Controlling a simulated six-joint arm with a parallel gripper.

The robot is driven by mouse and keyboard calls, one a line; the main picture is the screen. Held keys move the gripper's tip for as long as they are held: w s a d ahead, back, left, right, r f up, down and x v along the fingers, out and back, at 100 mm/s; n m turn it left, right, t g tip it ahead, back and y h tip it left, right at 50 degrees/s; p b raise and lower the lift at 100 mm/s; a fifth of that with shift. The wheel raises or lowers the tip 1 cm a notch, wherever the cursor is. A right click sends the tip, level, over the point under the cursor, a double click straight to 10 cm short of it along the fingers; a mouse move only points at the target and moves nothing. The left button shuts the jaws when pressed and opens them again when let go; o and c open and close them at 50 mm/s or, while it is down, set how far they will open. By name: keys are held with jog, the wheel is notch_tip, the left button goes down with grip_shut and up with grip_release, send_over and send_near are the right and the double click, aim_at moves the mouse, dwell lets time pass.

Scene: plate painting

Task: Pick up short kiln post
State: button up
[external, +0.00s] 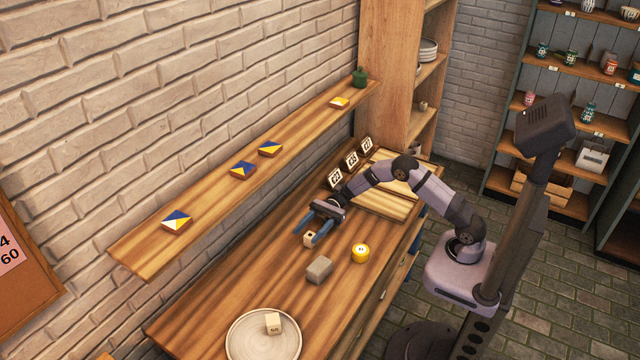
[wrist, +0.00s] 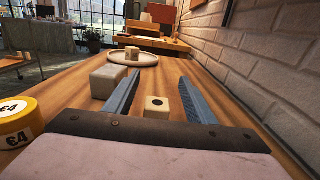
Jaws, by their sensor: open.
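A small pale block with a dark round hole in its top, which looks like the short kiln post (external: 309,240), stands on the wooden counter. My gripper (external: 306,237) is open and low over the counter, its blue fingers on either side of this block. In the wrist view the block (wrist: 156,109) sits between the two fingers (wrist: 160,76), closer to the palm than to the tips, with a gap visible on both sides. Another pale cube with a dark mark (external: 273,323) stands on the round plate (external: 240,345); it also shows far off in the wrist view (wrist: 132,53).
A grey block (external: 319,269) stands just beside the fingers and shows left of them in the wrist view (wrist: 106,80). A yellow round pot (external: 360,253) stands to the right. Number cards (external: 351,161) and wooden boards (external: 385,205) are behind. A wall shelf (external: 220,190) holds painted tiles.

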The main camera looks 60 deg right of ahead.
aim_at(307, 238)
jog(key=shift+f, duration=0.9)
jog(key=shift+a+f, duration=0.25)
jog(key=shift+f, duration=0.05)
jog(key=shift+a, duration=1.25)
jog(key=c, duration=1.2)
